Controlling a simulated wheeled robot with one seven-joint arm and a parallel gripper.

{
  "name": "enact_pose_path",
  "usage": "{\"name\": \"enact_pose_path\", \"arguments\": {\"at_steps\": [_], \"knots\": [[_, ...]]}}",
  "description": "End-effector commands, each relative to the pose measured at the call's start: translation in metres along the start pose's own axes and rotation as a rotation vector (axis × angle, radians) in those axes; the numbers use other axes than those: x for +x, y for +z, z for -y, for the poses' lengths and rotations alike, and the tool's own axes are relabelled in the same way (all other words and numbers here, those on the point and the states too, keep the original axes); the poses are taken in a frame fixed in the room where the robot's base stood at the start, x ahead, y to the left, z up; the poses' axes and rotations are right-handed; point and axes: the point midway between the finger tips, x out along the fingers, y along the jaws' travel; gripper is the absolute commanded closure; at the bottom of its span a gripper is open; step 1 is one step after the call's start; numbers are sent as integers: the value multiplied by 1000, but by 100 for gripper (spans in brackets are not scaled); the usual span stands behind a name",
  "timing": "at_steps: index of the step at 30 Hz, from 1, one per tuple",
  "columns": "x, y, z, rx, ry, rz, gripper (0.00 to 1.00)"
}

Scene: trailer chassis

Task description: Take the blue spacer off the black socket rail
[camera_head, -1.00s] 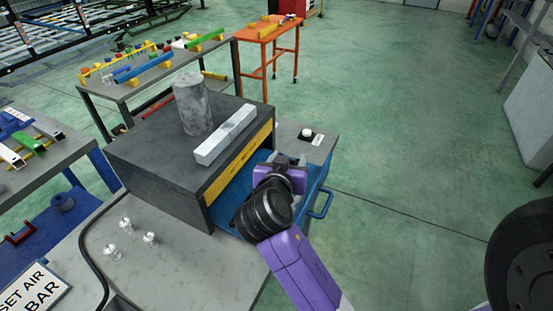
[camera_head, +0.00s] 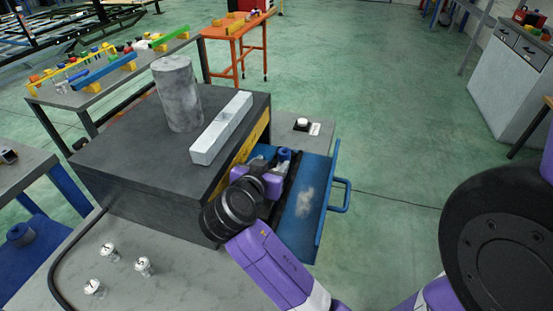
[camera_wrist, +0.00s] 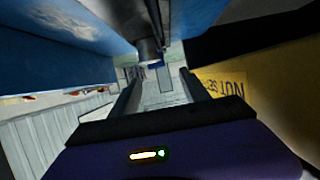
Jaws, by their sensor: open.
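A blue spacer (camera_head: 284,154) shows at the far end of the open blue drawer, just beyond my gripper. The black socket rail (camera_head: 288,178) is a dark strip along the drawer's inner side, partly covered by my wrist. My gripper (camera_wrist: 162,84) is open and reaches over the drawer beside the cabinet front; my wrist hides its fingertips in the head view. In the wrist view, a grey cylinder and a small blue patch show beyond the fingers. I cannot tell whether that patch is the spacer. Nothing is visibly held between the fingers.
The blue drawer (camera_head: 318,205) juts from the dark cabinet (camera_head: 120,165); its yellow label strip (camera_wrist: 260,90) is close right in the wrist view. Open floor lies right of the drawer.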

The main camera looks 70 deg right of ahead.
Motion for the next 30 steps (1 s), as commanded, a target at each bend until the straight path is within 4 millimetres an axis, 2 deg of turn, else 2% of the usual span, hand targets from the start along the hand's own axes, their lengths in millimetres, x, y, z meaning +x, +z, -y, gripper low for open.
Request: {"name": "enact_pose_path", "arguments": {"at_steps": [11, 19, 28, 29, 30], "knots": [[36, -2, -5, 0, 5, 2, 46], [69, -2, -8, 0, 2, 0, 46], [75, 0, -8, 1, -1, 1, 46], [75, 0, -8, 1, -1, 1, 48], [75, 0, -8, 1, -1, 1, 56]]}}
